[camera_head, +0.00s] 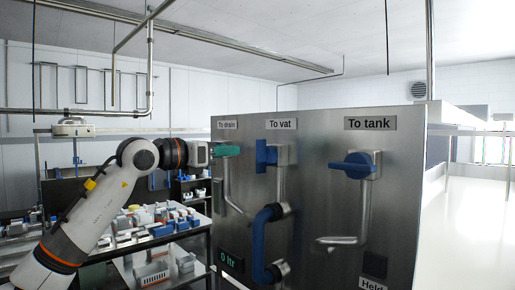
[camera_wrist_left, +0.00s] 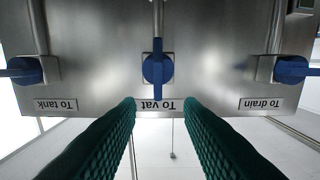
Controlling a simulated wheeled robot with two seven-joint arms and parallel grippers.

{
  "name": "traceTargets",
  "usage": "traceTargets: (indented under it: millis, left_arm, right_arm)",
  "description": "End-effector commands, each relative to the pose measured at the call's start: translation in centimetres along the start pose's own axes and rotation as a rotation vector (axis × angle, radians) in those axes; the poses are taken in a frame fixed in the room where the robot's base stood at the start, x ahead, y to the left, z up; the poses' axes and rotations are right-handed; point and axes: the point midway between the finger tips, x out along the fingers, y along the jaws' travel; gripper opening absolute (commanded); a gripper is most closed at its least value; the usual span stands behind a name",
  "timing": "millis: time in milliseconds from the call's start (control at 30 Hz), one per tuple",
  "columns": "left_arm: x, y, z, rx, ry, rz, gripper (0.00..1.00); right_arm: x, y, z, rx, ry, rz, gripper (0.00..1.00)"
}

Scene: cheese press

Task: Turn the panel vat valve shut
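The steel panel (camera_head: 310,200) carries three valves with blue handles. The To vat valve (camera_head: 265,156) has its handle upright, in line with its pipe; it also shows in the wrist view (camera_wrist_left: 157,72), upside down. My left gripper (camera_head: 230,151) is level with this valve, and its green ribbed fingers point toward the panel. In the left wrist view, the fingers (camera_wrist_left: 160,103) are apart with nothing between them, and the vat handle shows beyond the gap, not gripped. My right gripper is not in view.
The To tank valve (camera_head: 352,163) has its handle crosswise. The To drain valve (camera_wrist_left: 290,69) is also crosswise; my gripper covers it in the head view. A blue curved pipe (camera_head: 262,235) stands out below the vat valve. A cluttered bench (camera_head: 150,245) is at left.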

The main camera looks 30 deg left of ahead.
Motion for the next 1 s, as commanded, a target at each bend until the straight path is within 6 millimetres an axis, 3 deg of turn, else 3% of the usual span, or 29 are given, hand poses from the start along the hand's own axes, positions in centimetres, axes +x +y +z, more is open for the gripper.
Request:
traceTargets:
  millis: [500, 700, 1000]
  left_arm:
    - [9.5, 0.2, -0.3, -0.005, 0.001, 0.006, 0.34]
    - [11.1, 0.2, -0.1, -0.004, 0.002, 0.005, 0.34]
    - [11.2, 0.2, 0.0, -0.003, 0.002, 0.004, 0.34]
  right_arm:
    - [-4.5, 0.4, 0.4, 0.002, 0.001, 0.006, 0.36]
    - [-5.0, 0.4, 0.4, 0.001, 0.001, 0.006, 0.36]
    - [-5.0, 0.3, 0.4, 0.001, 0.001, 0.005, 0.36]
